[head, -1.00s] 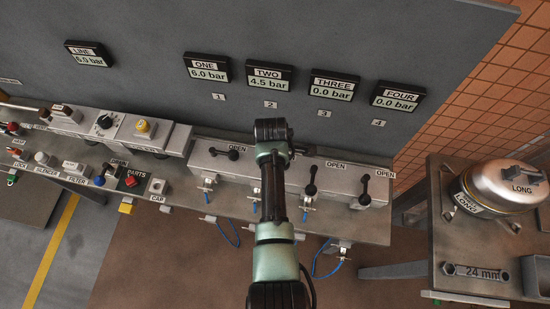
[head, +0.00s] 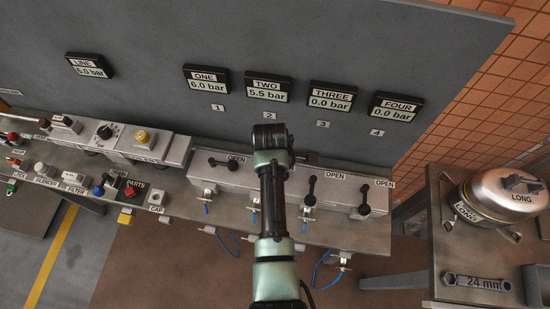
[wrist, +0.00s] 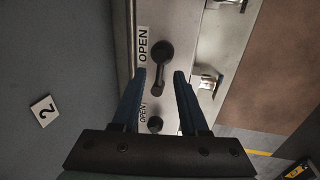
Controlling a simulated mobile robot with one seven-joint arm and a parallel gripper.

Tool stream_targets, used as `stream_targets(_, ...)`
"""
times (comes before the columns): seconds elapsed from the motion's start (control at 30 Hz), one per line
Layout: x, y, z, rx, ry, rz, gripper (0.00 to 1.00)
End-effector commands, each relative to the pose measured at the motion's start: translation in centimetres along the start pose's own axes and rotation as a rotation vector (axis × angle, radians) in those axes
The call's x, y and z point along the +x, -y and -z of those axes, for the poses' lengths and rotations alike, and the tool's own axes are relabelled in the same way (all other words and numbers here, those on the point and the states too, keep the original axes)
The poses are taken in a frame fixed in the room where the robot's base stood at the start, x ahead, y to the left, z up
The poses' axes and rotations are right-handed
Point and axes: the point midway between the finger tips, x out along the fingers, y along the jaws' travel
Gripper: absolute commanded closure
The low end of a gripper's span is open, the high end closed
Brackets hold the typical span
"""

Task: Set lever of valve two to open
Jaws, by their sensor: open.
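Valve two's gauge (head: 268,87) reads 5.5 bar in the head view, above the label 2 (head: 269,115). My gripper end (head: 270,135) is over the valve box at valve two and hides that lever in the head view. In the wrist view, a black lever (wrist: 163,65), which seems to be valve two's, lies along the valve row beside an OPEN label (wrist: 142,45). My gripper (wrist: 159,78) is open, its fingers on either side of the lever's lower end. Contact cannot be told. The label 2 (wrist: 43,110) shows at left.
Valve one's lever (head: 224,163) lies sideways. The levers of valve three (head: 311,190) and valve four (head: 364,196) stand up and down in the picture. Another black knob (wrist: 154,124) shows between my fingers, lower in the wrist view. A tank (head: 505,190) stands at right.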

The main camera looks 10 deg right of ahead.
Motion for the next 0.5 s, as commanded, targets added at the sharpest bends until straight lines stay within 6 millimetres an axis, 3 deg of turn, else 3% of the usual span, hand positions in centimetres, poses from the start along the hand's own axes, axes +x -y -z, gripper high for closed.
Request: stream_targets(0.5,-8.8,0.0,-0.2,0.002,0.001,0.001,0.56)
